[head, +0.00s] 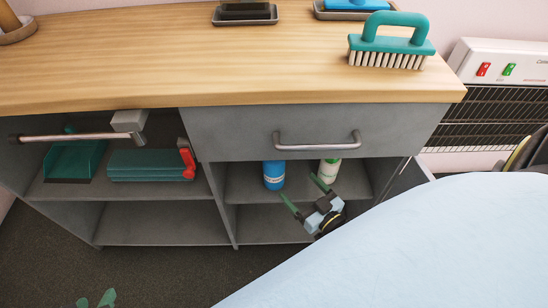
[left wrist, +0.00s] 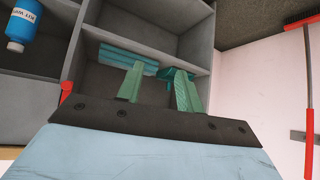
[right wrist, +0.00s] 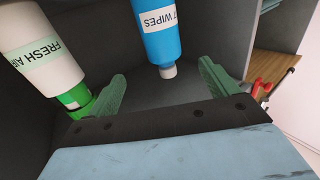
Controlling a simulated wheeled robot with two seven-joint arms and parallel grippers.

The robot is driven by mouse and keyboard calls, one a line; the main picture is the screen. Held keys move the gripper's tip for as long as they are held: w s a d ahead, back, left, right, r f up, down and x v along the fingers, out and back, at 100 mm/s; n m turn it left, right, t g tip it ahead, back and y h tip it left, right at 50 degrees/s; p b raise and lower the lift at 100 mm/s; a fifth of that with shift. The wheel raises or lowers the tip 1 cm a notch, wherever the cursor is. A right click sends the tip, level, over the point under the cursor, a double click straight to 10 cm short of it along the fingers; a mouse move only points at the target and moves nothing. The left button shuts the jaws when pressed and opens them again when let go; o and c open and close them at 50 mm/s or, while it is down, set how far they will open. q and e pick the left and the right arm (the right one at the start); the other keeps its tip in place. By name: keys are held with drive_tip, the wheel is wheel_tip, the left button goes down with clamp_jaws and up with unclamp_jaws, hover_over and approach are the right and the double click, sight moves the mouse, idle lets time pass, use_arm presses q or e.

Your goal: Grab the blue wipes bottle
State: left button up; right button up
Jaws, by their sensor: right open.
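The blue wipes bottle (head: 274,175) stands on the upper shelf of the right cabinet bay, under the drawer. It also shows in the left wrist view (left wrist: 22,25) and, inverted, in the right wrist view (right wrist: 157,30). My right gripper (head: 303,190) is open and empty in front of that bay. In the right wrist view the bottle lies ahead, between the lines of the two fingers (right wrist: 160,88), apart from them. My left gripper (head: 96,299) is mostly below the head view's lower edge. The left wrist view shows its fingers (left wrist: 158,85) apart and empty.
A white and green air freshener bottle (head: 329,170) stands right of the blue one, close to a right finger. The drawer handle (head: 317,141) juts out above. The lower shelves are bare.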

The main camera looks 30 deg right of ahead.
sight(281, 171)
drive_tip(key=w+b, duration=0.1)
drive_tip(key=w, duration=0.5)
drive_tip(key=shift+w+a+f+b, duration=0.1)
drive_tip(key=shift+w+a+b, duration=0.05)
drive_tip(key=shift+w+b, duration=0.25)
drive_tip(key=shift+w, duration=0.4)
drive_tip(key=w, duration=0.1)
drive_tip(key=w+b, duration=0.2)
drive_tip(key=w, duration=0.1)
drive_tip(key=shift+w+a+f, duration=0.1)
drive_tip(key=shift+a+f, duration=0.1)
drive_tip(key=shift+a, duration=0.15)
use_arm(q)
drive_tip(key=w+d+r+t+h, duration=0.2)
drive_tip(key=r+t, duration=0.4)
drive_tip(key=r, duration=0.2)
drive_tip(key=w+d+r+t+h, duration=0.2)
drive_tip(key=r+t, duration=0.4)
drive_tip(key=r, duration=0.3)
drive_tip(key=shift+w+d+m+b, duration=0.3)
drive_tip(key=shift+w+d, duration=0.1)
drive_tip(key=shift+w, duration=0.15)
use_arm(e)
drive_tip(key=shift+w, duration=0.35)
drive_tip(key=c, duration=1.2)
drive_tip(key=shift+r, duration=0.1)
drive_tip(key=shift+c, duration=0.4)
